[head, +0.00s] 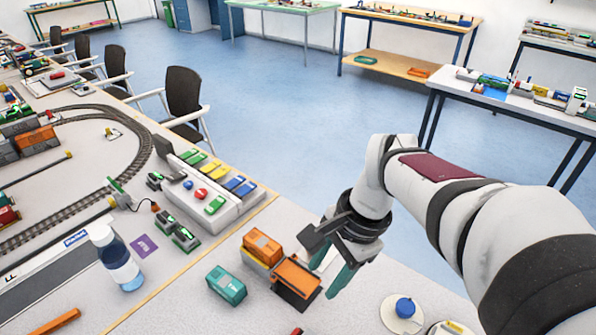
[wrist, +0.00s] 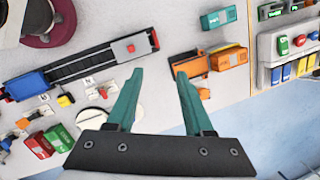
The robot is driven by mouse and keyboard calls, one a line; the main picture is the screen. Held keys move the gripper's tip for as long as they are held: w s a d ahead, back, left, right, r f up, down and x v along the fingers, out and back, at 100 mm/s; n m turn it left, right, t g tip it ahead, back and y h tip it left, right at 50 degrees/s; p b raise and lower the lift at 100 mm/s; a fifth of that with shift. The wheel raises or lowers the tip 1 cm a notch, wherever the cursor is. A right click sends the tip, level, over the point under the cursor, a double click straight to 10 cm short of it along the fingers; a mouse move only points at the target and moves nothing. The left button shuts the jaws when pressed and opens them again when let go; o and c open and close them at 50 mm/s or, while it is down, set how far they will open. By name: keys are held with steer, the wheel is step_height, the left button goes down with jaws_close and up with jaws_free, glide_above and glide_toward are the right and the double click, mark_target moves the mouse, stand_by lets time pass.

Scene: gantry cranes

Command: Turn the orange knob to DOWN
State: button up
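My gripper (head: 325,283) hangs at the right of the near table, pointing down. In the wrist view its two teal fingers (wrist: 160,73) are spread apart with nothing between them. A small yellow-orange knob-like piece (wrist: 66,100) shows left of the fingers in the wrist view, apart from them. I cannot tell for sure that it is the orange knob, and no DOWN mark is readable. A yellowish piece on a pale round base (head: 452,328) is partly cut off at the head view's bottom edge. A blue knob on a white disc (head: 404,307) stands beside it.
An orange container (head: 297,279) and a teal one (head: 226,286) stand left of my gripper. A panel with coloured pieces (head: 225,213), a bottle (head: 118,262) and curved track lie further left. In the wrist view a dark rail (wrist: 100,65) with a red block lies beyond the fingers.

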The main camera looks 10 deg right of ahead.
steer(key=o, duration=0.4)
steer(key=w+d+f+m, duration=0.1)
steer(key=w+m, duration=0.1)
steer(key=w, duration=0.2)
steer(key=w+d+f+m, duration=0.1)
steer(key=w+d+m, duration=0.1)
steer(key=w, duration=0.3)
steer(key=w+d+f+m+t, duration=0.1)
steer(key=w+d+f+m, duration=0.1)
steer(key=w, duration=0.3)
steer(key=shift+m+y, duration=0.3)
steer(key=shift+m, duration=0.1)
steer(key=w+d+f+m, duration=0.3)
steer(key=w, duration=0.3)
steer(key=shift+m+t, duration=0.3)
steer(key=shift+m, duration=0.1)
steer(key=x, duration=1.6)
steer(key=shift+a+f, duration=0.1)
steer(key=shift+f, duration=0.05)
jaws_close()
